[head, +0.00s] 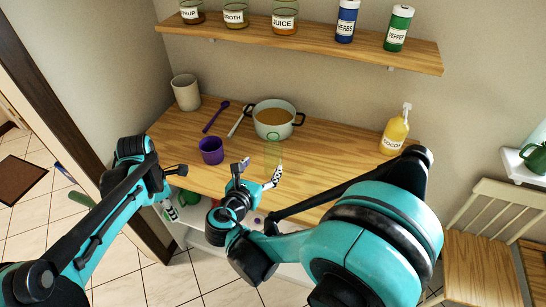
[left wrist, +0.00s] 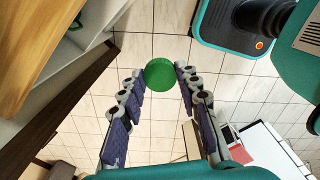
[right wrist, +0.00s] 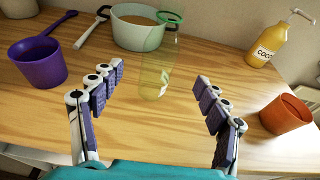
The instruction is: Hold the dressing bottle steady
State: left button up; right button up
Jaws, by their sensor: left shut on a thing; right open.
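The dressing bottle looks like the clear, yellow-green tinted bottle (head: 273,152) with a green ring at its top. It stands upright on the counter in front of the pot and also shows in the right wrist view (right wrist: 158,72). My right gripper (head: 258,172) is open, its fingers spread towards the bottle from the near side; in the right wrist view (right wrist: 158,92) the bottle appears between and beyond the fingertips, with no contact visible. My left gripper (head: 178,192) is shut on a round green lid (left wrist: 160,74), held off the counter's front edge above the floor.
A pot of soup (head: 274,118) stands just behind the bottle. A purple cup (head: 211,150) is to its left, an orange cup (right wrist: 287,114) to its right in the right wrist view. A yellow pump bottle (head: 395,133) stands further right. A shelf (head: 300,45) hangs above.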

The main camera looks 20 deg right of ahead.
aim_at(270, 155)
pick_arm(q)
jog(key=shift+f+b, duration=0.6)
jog(key=shift+f, duration=0.15)
pick_arm(e)
jog(key=x, duration=0.5)
jog(key=shift+s+f, duration=0.1)
jog(key=shift+w+d, duration=0.2)
jog(key=shift+w, duration=0.15)
jog(key=b+x, duration=0.1)
jog(key=x, duration=0.4)
jog(key=shift+w+d+b, duration=0.1)
jog(key=shift+d+b, duration=0.05)
jog(key=shift+b, duration=0.25)
pick_arm(q)
jog(key=shift+f, duration=0.85)
pick_arm(e)
jog(key=shift+r, duration=0.2)
jog(key=shift+c, duration=0.3)
jog(key=c, duration=1.4)
jog(key=shift+c, duration=0.2)
